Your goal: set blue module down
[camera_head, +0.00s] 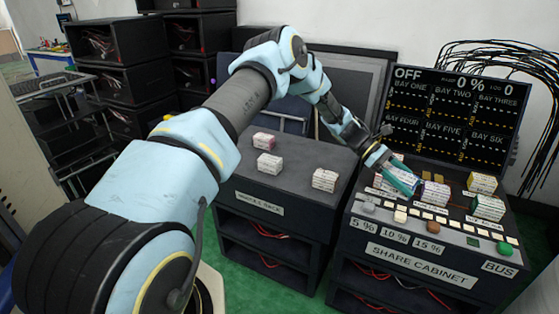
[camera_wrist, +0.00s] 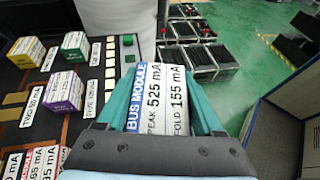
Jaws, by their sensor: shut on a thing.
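The blue module is a white box with a blue edge reading BUS MODULE, 525 mA and 155 mA. In the wrist view, the blue module (camera_wrist: 165,95) is between the two teal fingers of my gripper (camera_wrist: 168,100), which is shut on it. In the head view, my gripper (camera_head: 402,180) is over the left part of the share cabinet (camera_head: 425,246), at its bay rows. The module's underside is hidden, so I cannot tell whether it touches the cabinet top.
On the cabinet stand a purple module (camera_head: 435,194), a yellow module (camera_head: 482,183) and a green module (camera_head: 488,207). Red-labelled modules (camera_wrist: 38,163) are close to my gripper. The deck at left (camera_head: 290,190) holds several modules. A display panel (camera_head: 450,115) rises behind.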

